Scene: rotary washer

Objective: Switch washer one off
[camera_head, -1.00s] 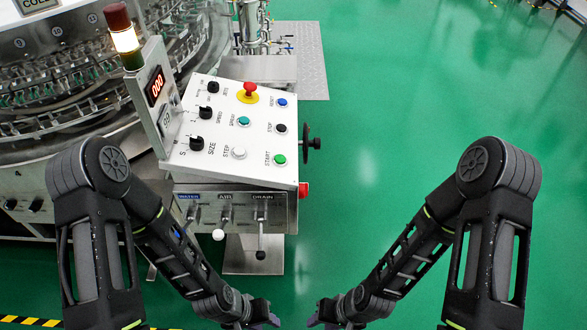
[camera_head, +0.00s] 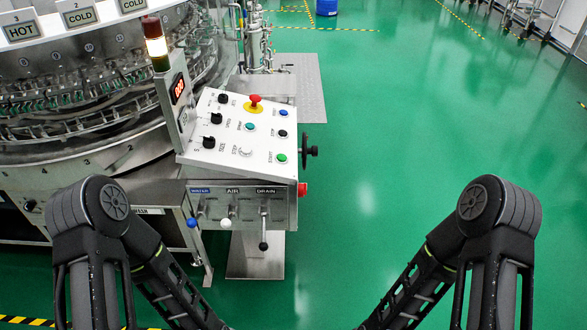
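The rotary washer (camera_head: 85,150) stands at the left, with its slanted white control panel (camera_head: 232,148) in front of me. The panel has a red emergency knob on a yellow ring (camera_head: 254,102), a black stop button (camera_head: 283,134), a green start button (camera_head: 282,158), a blue button (camera_head: 283,113), a teal button (camera_head: 249,127) and black dials (camera_head: 209,142). Below hang the water lever (camera_head: 192,222), the air lever (camera_head: 226,223) and the drain lever (camera_head: 263,240). Both my arms are at the bottom, below the panel; both grippers are outside the picture.
A signal tower (camera_head: 156,42) with a lit lamp and a red-digit display (camera_head: 178,88) stand at the panel's left edge. A black handwheel (camera_head: 311,152) and a red button (camera_head: 302,189) stick out at the right. The green floor (camera_head: 400,130) to the right is open.

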